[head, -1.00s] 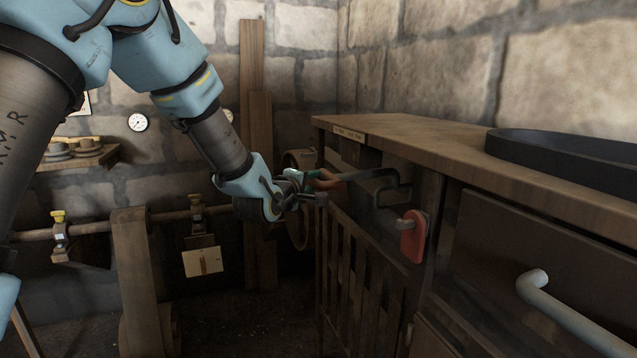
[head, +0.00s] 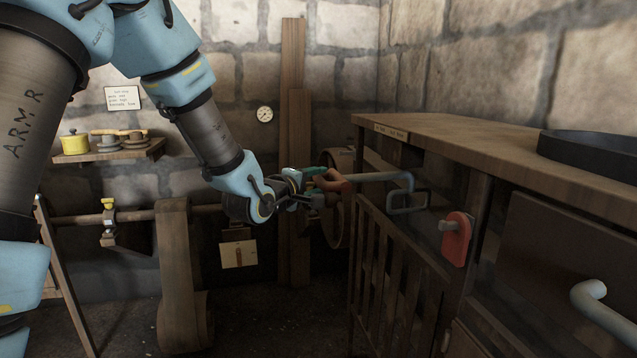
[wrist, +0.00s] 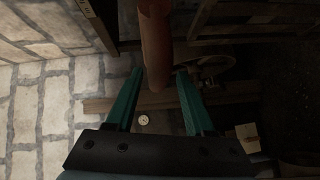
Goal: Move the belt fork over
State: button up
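The belt fork shows in the head view as a grey-blue bent rod (head: 385,177) with a red-brown handle (head: 331,181) at its left end. The rod stands out from the cabinet's side and bends into a loop at its right end. My gripper (head: 312,190) is at the handle, left of the cabinet. The contact itself is partly hidden in the head view.
The wooden cabinet (head: 480,150) has a slatted gate below the rod and a red-backed knob (head: 457,240). A wheel (head: 340,215) stands behind my gripper.

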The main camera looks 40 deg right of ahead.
jog(key=v, duration=1)
jog(key=shift+s+a+b, duration=0.25)
jog(key=shift+a+b, duration=0.05)
jog(key=shift+b, duration=0.05)
jog(key=w+a+f+m+y, duration=0.1)
jog(key=w+a+f+y, duration=0.25)
jog(key=a, duration=0.55)
jog(key=w+a+f+m+y, duration=0.15)
jog(key=a+f+y, duration=0.25)
jog(key=a, duration=0.5)
jog(key=w+a+f+y, duration=0.3)
jog(key=a+y, duration=0.1)
jog(key=a, duration=0.4)
jog(key=s+a+f+m+g+y+p, duration=0.1)
jog(key=s+a+g+y, duration=0.15)
jog(key=s+a, duration=0.35)
jog(key=s+a+f+m+g+y, duration=0.1)
jog(key=s+a+g, duration=0.25)
jog(key=a, duration=0.45)
notch_tip(320, 180, up, 12)
jog(key=t+p, duration=0.1)
jog(key=p, duration=1.1)
jog(key=shift+d+r, duration=0.25)
jog(key=shift+d, duration=0.1)
